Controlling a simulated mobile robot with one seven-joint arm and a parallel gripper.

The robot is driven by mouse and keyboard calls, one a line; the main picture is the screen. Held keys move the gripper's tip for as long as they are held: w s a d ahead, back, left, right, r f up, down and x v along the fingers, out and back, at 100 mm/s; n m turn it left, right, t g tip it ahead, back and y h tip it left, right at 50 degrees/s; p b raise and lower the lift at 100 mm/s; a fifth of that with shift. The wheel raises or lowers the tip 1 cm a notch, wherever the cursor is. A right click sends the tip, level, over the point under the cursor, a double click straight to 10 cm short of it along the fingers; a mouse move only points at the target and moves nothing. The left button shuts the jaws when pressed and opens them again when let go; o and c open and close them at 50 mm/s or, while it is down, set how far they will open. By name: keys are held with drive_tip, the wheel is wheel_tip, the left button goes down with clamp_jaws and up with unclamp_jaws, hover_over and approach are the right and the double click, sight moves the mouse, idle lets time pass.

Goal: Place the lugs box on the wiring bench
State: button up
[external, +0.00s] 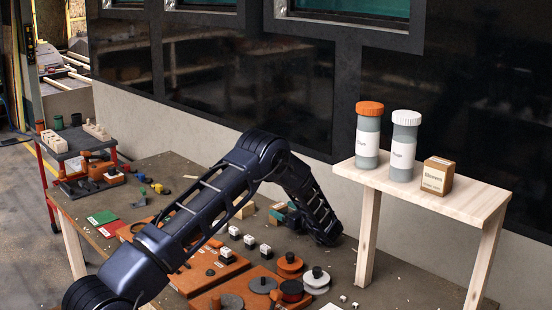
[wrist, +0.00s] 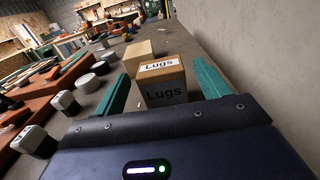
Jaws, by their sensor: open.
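The lugs box (wrist: 164,87) is a small brown box with white labels reading "Lugs" on its top and front. In the wrist view it stands upright on the grey-brown bench top (wrist: 205,128), between the two teal fingers of my gripper (wrist: 162,70). The fingers are open, with gaps visible beside the box. In the external view my gripper (external: 281,214) is low over the large bench (external: 350,262), and the box is mostly hidden there. No label shows which surface is the wiring bench.
A raised wooden shelf (external: 465,200) at right holds an orange-lidded bottle (external: 368,135), a white-lidded bottle (external: 404,147) and a Sleeves box (external: 436,177). Orange trays, spools and small white-topped blocks lie around my arm. A plain wooden block (wrist: 139,50) stands behind the lugs box. The wall is close at right.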

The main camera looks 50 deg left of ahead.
drive_tip(key=d, duration=0.7)
drive_tip(key=s+d+r+n+g+h, duration=0.1)
drive_tip(key=s+d+r+n+h, duration=0.15)
drive_tip(key=s+r, duration=0.65)
drive_tip(key=s+d+r+n+h, duration=0.1)
drive_tip(key=s+r+n+h, duration=0.25)
drive_tip(key=s+r, duration=0.5)
drive_tip(key=s+d+r+n+g+h, duration=0.1)
drive_tip(key=s+d+r+n+h, duration=0.2)
drive_tip(key=s+r, duration=0.6)
drive_tip(key=s+d+r+n+t+h, duration=0.2)
drive_tip(key=s+d, duration=0.3)
drive_tip(key=s, duration=0.6)
drive_tip(key=s+d+r+n+t+h, duration=0.2)
drive_tip(key=s+d+r+n+h, duration=0.1)
drive_tip(key=s, duration=0.7)
drive_tip(key=s+d+r+n+t+h, duration=0.2)
drive_tip(key=s+d+n+h, duration=0.2)
drive_tip(key=s, duration=0.7)
drive_tip(key=d, duration=0.2)
drive_tip(key=shift+s+d+r+t, duration=0.25)
drive_tip(key=shift+s+d+t, duration=0.05)
drive_tip(key=shift+d, duration=0.1)
